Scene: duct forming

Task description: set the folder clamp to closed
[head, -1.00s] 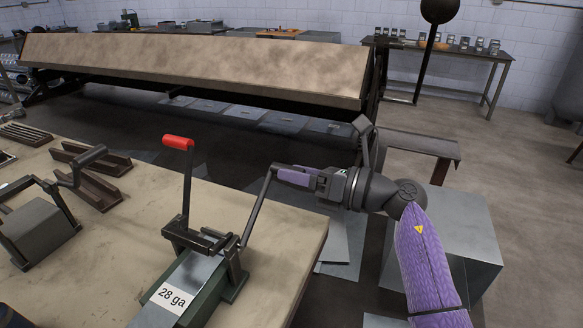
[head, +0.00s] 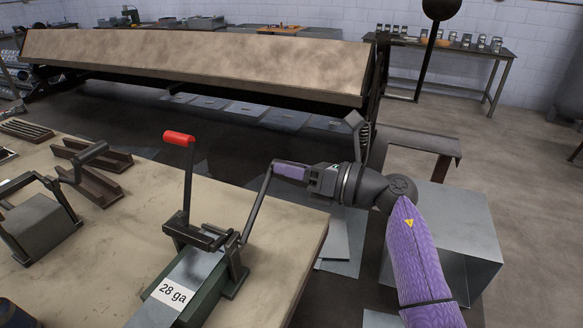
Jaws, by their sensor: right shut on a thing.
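The folder (head: 206,302) is a green and grey metal tool with a "28 ga" label, standing on the near table. A black lever with a red grip (head: 179,138) stands nearly upright on its left side. A long grey lever (head: 257,206) rises from its right side and leans up to the right. My right gripper (head: 287,171) is shut on the upper end of this grey lever, and its purple fingers hide that end. I cannot tell which lever works the clamp. My left gripper is not in view.
The tan table (head: 120,235) also holds a small crank-handled tool (head: 42,225) and dark metal channels (head: 92,170) at left. A long tan brake machine (head: 200,62) stands behind. A grey metal box (head: 455,235) is beside my right arm.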

